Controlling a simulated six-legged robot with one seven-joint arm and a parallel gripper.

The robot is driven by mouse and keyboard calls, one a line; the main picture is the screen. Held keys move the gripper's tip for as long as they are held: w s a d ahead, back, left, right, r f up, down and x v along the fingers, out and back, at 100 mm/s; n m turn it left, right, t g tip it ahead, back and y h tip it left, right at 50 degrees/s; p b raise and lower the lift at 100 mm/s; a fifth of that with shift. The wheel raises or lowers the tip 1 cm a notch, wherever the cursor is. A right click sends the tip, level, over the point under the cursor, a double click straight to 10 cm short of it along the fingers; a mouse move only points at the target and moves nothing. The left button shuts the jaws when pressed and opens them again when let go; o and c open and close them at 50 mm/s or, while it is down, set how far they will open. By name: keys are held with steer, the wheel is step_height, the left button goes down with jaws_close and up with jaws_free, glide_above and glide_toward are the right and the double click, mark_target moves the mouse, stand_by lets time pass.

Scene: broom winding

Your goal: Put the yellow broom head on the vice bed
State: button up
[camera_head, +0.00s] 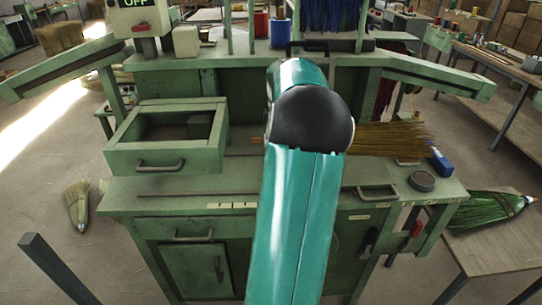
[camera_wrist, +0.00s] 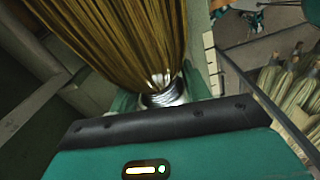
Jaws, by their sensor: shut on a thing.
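The yellow broom head (camera_head: 392,138) shows in the head view as a fan of straw bristles pointing right, behind my arm and over the right half of the green bench. A thin reddish end shows left of my arm. In the wrist view its yellow bristles (camera_wrist: 115,35) run up from a silvery wire binding. My gripper (camera_wrist: 163,98) is shut around this bound neck, with a green finger on each side. In the head view my gripper is hidden behind my arm. I cannot clearly make out the vice bed; my arm covers the middle of the bench.
The green bench (camera_head: 160,204) has an open-topped box (camera_head: 140,158) at left. A blue block (camera_head: 441,162) and dark round tin (camera_head: 422,181) stand at right. A green broom (camera_head: 490,212) lies on the right table.

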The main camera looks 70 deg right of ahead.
steer(key=shift+w+d+f, duration=0.55)
steer(key=shift+w+f, duration=0.45)
steer(key=shift+f, duration=0.65)
steer(key=shift+w+d+f, duration=0.55)
steer(key=shift+w+f, duration=0.45)
steer(key=shift+f, duration=0.6)
steer(key=shift+w+d+f, duration=0.55)
steer(key=shift+w+f, duration=0.45)
steer(key=shift+f, duration=0.65)
steer(key=o, duration=1.2)
steer(key=shift+c, duration=0.2)
step_height(320, 180, up, 12)
steer(key=shift+s, duration=0.15)
